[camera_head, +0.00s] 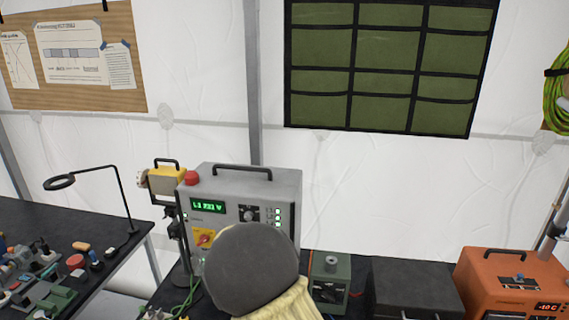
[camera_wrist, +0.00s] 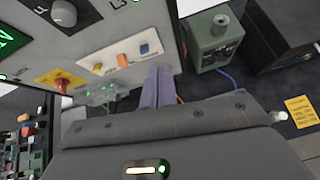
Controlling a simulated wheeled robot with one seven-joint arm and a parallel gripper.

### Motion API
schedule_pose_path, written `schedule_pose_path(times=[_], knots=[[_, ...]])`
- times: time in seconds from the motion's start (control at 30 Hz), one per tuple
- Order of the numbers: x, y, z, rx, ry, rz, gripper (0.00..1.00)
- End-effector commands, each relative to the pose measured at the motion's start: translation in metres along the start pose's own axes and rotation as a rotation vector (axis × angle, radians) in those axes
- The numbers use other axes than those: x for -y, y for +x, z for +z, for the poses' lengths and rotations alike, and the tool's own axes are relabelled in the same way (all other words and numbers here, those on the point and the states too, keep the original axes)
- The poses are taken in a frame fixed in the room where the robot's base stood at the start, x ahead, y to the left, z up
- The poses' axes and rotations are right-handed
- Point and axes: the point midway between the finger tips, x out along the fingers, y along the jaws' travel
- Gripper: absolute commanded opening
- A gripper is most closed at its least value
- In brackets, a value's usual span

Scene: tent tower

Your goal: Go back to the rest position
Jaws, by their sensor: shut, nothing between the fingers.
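My gripper (camera_wrist: 159,74) shows in the wrist view as two purple-grey fingers, shut together with nothing between them. The fingertips are close in front of the lower part of the grey power unit (camera_wrist: 135,20); I cannot tell whether they touch it. Near them on its panel are a blue switch (camera_wrist: 145,49), an orange switch (camera_wrist: 122,60) and a red knob (camera_wrist: 62,83) on a yellow plate. In the head view the grey power unit (camera_head: 285,190) stands on a dark table with its green display lit. My own arm hides its lower front and my gripper there.
A small green box (camera_head: 330,280), a black case (camera_head: 412,290) and an orange unit (camera_head: 512,280) stand to the right. A table at left holds a lamp (camera_head: 62,182) and several small parts. Green cables (camera_head: 190,298) hang by the power unit. The space above the table is open.

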Motion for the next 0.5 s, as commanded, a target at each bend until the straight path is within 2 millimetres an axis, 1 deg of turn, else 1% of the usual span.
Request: schedule_pose_path(times=[0.03, 0.07, 0.13, 0.2, 0.3, 0.4, 0.5], knots=[[0.020, 0.003, -0.002, -0.021, 0.086, -0.035, 0.00], [0.032, 0.004, -0.004, -0.036, 0.146, -0.058, 0.00], [0.063, 0.004, -0.010, -0.073, 0.308, -0.120, 0.00], [0.094, 0.001, -0.018, -0.111, 0.487, -0.188, 0.00], [0.135, -0.007, -0.033, -0.155, 0.739, -0.285, 0.00], [0.170, -0.019, -0.049, -0.188, 0.990, -0.384, 0.00], [0.200, -0.034, -0.067, -0.211, 1.236, -0.481, 0.00]])
